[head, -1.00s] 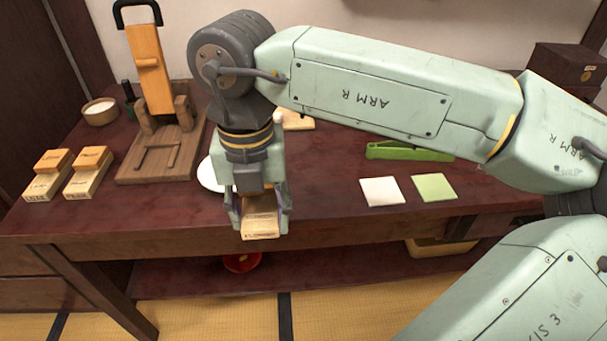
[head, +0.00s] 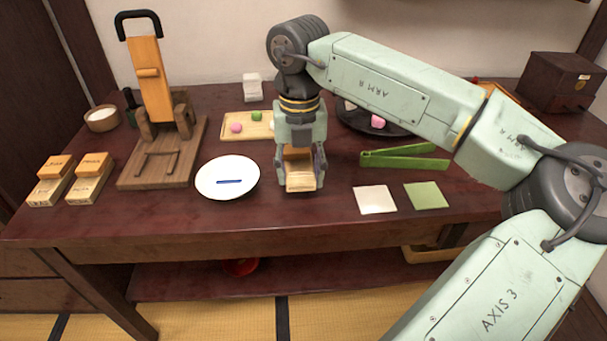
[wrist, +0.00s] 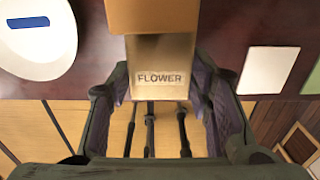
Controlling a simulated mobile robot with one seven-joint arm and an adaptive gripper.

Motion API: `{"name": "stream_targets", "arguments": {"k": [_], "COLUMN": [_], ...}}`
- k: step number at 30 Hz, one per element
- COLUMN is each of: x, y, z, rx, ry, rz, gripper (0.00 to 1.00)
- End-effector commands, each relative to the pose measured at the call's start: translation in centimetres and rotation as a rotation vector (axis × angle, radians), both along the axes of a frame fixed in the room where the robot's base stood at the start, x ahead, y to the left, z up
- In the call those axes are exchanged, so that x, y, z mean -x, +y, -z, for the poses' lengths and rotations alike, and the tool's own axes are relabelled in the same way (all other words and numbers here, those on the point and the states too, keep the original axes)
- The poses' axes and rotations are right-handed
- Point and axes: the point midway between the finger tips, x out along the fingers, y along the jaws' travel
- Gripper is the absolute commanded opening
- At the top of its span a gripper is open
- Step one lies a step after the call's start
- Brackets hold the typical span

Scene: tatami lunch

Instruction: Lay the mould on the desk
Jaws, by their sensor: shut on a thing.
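My gripper (head: 301,184) is shut on a wooden mould (head: 300,176) with an orange-brown upper part and a paler lower part. In the wrist view the pale part of the mould (wrist: 160,80) carries the label FLOWER and sits between the fingers (wrist: 163,115). In the head view the mould appears in front of the dark red desk (head: 245,222), between the white plate and the white square. The gap beneath it cannot be told. Two similar moulds, one (head: 54,180) beside the other (head: 90,178), stand on the desk's left end.
A white plate (head: 212,190) with a blue strip lies left of my gripper. A white square (head: 375,199) and a green square (head: 426,195) lie to the right, below green tongs (head: 405,161). A wooden press (head: 160,165), sweets board (head: 238,118) and dark tray (head: 362,122) stand behind.

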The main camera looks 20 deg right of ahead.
Motion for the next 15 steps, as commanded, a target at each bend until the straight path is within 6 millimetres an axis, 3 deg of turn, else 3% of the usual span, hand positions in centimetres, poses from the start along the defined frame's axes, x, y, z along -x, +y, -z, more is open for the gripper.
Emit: {"name": "stream_targets", "arguments": {"k": [8,15], "x": [-1.3,-1.1], "y": [-1.3,-1.1], "z": [0.2,3.3], "rx": [-0.001,-0.002], "ry": [0.0,0.001], "rz": [0.0,0.0], "gripper": [0.13,0.13]}}
